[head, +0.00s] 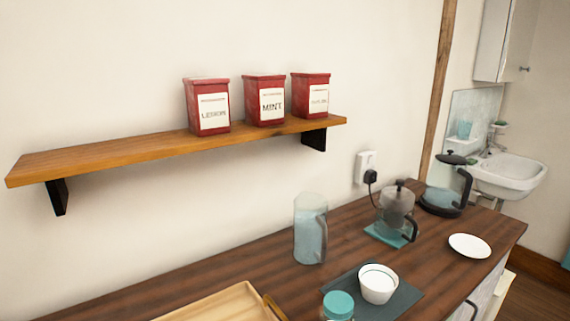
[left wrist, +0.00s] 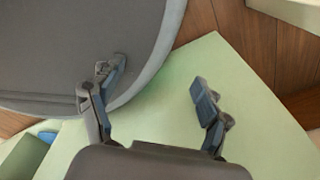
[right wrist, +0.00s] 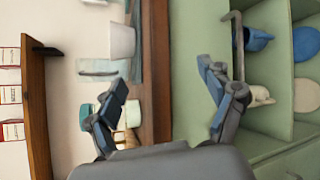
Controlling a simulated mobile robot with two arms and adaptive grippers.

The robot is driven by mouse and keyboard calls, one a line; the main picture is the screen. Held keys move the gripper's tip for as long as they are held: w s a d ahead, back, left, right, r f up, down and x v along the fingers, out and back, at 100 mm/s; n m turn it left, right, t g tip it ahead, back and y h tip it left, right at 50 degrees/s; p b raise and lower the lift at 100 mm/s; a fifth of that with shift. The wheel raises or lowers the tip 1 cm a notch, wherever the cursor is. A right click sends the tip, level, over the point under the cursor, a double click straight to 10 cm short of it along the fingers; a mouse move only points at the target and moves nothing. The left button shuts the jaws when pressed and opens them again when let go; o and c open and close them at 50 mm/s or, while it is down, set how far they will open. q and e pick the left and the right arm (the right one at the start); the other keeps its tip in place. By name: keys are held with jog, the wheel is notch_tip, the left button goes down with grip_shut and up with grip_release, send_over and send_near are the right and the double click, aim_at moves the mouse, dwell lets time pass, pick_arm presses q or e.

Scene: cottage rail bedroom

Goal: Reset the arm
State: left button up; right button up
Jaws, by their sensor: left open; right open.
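My left gripper (left wrist: 160,88) shows in the left wrist view, open and empty. A dark grey rounded surface lies behind its left finger, and a pale green surface lies behind its right finger. My right gripper (right wrist: 165,85) shows in the right wrist view, open and empty. The wooden counter's edge (right wrist: 155,60) and the green cabinet below it are behind its fingers. Neither gripper touches a thing that I can make out. Neither arm shows in the head view.
Three red tins, including the mint tin (head: 264,101), stand on the wall shelf (head: 110,154). The counter (head: 170,287) holds a water jug (head: 310,232), a glass press (head: 397,205), a kettle (head: 440,199), a white bowl (head: 379,285), a plate (head: 469,246) and a wooden tray (head: 215,304).

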jog(key=s+a+f+m+g+y, duration=0.1)
jog(key=s+a+f+m+g, duration=0.3)
jog(key=s+f+m+g, duration=1.25)
notch_tip(320, 180, down, 22)
jog(key=m+t+p, duration=0.2)
jog(key=m+t, duration=0.2)
jog(key=s+d+f+g+p, duration=0.1)
jog(key=s+d+f, duration=0.2)
jog(key=s+f, duration=1)
jog(key=s, duration=0.3)
jog(key=shift+s+f, duration=0.35)
jog(key=shift+f, duration=0.05)
